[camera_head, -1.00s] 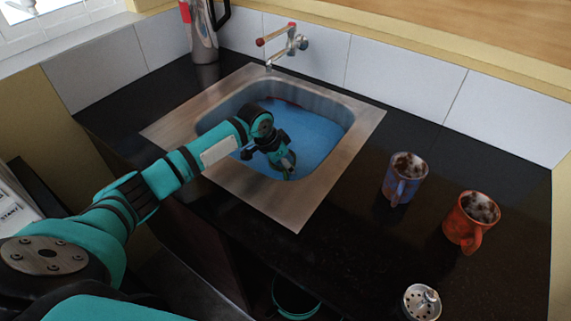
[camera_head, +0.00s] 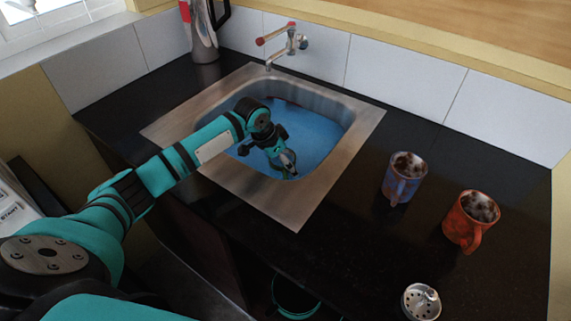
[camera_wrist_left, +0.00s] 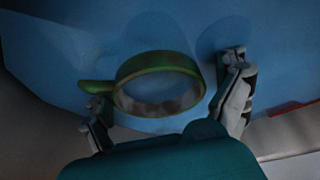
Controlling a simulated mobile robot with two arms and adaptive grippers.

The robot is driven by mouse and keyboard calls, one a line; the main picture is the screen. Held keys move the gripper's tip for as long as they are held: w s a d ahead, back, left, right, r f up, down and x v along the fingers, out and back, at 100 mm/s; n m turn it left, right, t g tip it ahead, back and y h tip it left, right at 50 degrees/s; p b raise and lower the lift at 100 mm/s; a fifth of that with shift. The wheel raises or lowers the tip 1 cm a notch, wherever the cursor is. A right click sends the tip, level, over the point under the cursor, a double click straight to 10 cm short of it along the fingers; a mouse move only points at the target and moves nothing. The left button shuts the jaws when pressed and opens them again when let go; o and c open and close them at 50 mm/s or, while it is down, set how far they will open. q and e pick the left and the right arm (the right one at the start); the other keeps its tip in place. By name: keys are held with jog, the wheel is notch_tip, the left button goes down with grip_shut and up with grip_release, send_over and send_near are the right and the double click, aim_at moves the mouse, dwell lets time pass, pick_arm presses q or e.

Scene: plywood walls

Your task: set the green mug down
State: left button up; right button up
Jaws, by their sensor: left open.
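The green mug (camera_wrist_left: 155,63) shows in the left wrist view with its open mouth facing the camera and its handle pointing left, by the left finger. It is over the blue floor of the sink basin (camera_head: 318,135); I cannot tell whether its base touches. My left gripper (camera_wrist_left: 166,105) is open, with one finger on each side of the mug. In the head view my left gripper (camera_head: 284,165) reaches down into the basin and largely hides the mug. My right gripper is not in view.
A blue mug (camera_head: 404,182) and an orange-red mug (camera_head: 468,222) stand on the black counter right of the sink. A perforated metal-topped shaker (camera_head: 421,302) is at the front. A tap (camera_head: 284,45) and a steel kettle (camera_head: 203,35) are behind.

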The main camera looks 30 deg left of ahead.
pick_arm(q)
jog(key=v, duration=1)
jog(key=shift+r, duration=0.2)
